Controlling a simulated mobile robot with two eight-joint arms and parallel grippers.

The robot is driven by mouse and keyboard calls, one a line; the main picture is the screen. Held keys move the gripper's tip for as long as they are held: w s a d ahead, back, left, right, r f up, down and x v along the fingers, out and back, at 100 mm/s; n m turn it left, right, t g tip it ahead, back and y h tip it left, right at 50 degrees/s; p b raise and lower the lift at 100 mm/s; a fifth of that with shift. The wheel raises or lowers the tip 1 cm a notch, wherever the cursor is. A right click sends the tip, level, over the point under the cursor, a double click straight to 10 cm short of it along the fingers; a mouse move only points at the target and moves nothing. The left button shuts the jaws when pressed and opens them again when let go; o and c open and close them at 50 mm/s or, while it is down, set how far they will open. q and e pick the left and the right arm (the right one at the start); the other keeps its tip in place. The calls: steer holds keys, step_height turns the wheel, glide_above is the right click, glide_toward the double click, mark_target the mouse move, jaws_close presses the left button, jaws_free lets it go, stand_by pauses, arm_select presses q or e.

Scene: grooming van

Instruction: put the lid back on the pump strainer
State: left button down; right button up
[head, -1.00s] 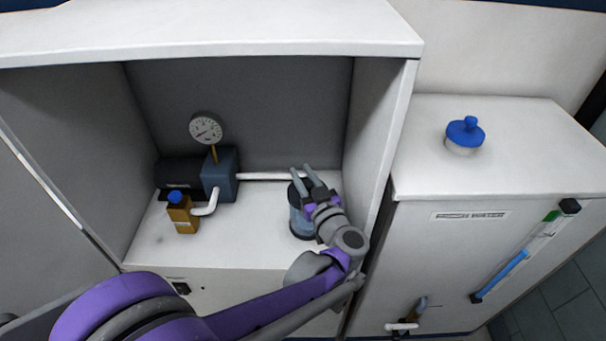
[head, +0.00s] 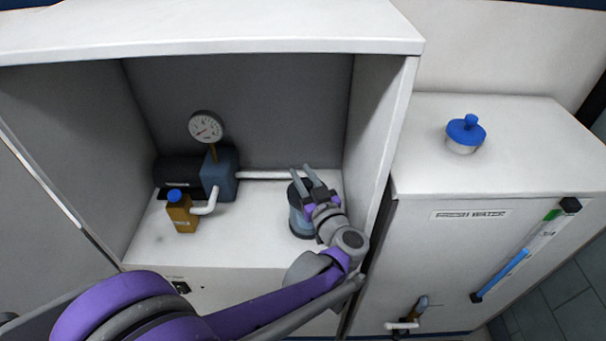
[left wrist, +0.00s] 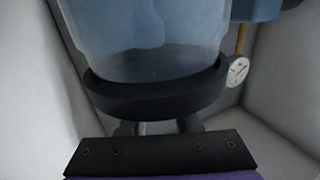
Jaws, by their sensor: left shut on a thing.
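The pump strainer (head: 297,222) is a clear bluish bowl with a dark base, standing at the right side of the cabinet floor. A dark round lid (head: 294,192) is at its top, partly hidden by my left gripper (head: 306,172). I cannot tell whether the lid is fully seated. My right gripper is not in view.
A pump (head: 218,175) with a dial gauge (head: 206,127) stands at the cabinet's back left, and a white pipe (head: 265,176) runs from it towards the strainer. A brown bottle (head: 182,215) stands in front. A blue-knobbed cap (head: 465,130) sits on the white tank (head: 530,115) at right.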

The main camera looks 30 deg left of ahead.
arm_select(q)
steer(key=shift+f+b, duration=0.45)
steer(key=shift+f, duration=0.25)
stand_by(1.2)
steer(key=c, duration=0.6)
jaws_free()
steer(key=shift+o, duration=0.2)
steer(key=p+v, duration=0.1)
steer(key=v, duration=1)
